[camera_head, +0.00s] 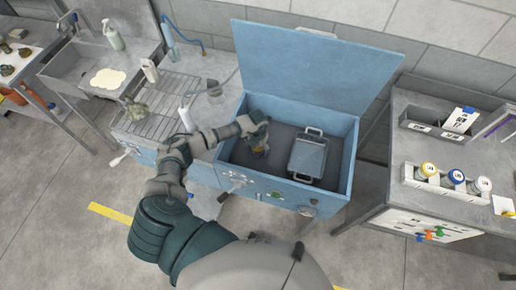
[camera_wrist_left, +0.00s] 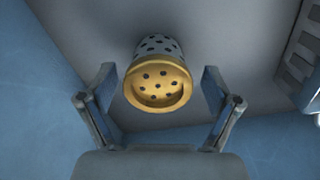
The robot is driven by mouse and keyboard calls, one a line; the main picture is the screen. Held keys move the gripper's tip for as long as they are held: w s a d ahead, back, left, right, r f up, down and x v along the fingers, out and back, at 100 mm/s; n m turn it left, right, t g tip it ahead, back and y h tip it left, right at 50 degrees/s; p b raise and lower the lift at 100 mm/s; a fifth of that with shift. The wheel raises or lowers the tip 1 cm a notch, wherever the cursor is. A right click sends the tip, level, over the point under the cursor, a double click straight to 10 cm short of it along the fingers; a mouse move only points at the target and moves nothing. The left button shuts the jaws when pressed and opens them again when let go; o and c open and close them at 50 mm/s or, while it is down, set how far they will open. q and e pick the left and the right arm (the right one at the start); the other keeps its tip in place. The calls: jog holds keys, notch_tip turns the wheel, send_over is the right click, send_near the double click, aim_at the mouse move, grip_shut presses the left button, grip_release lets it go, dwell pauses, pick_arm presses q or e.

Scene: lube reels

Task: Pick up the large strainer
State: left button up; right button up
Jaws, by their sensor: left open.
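The strainer (camera_wrist_left: 158,82) is a grey perforated cylinder with a yellow-gold end that has dark holes. In the left wrist view it lies between and slightly beyond the fingers of my open left gripper (camera_wrist_left: 158,92), with no clear grip on it. My right gripper is not seen.
The blue basin (camera_head: 348,165) has walls close around my gripper and a raised lid (camera_head: 310,60). A grey handled basket (camera_head: 308,158) sits in its right half. A wire rack (camera_head: 160,105) and sink lie left; a bench with coloured-cap bottles (camera_head: 456,177) stands right.

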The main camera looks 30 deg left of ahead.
pick_arm(q)
jog(key=c, duration=0.6)
jog(key=shift+a, duration=0.2)
jog(key=c, duration=0.8)
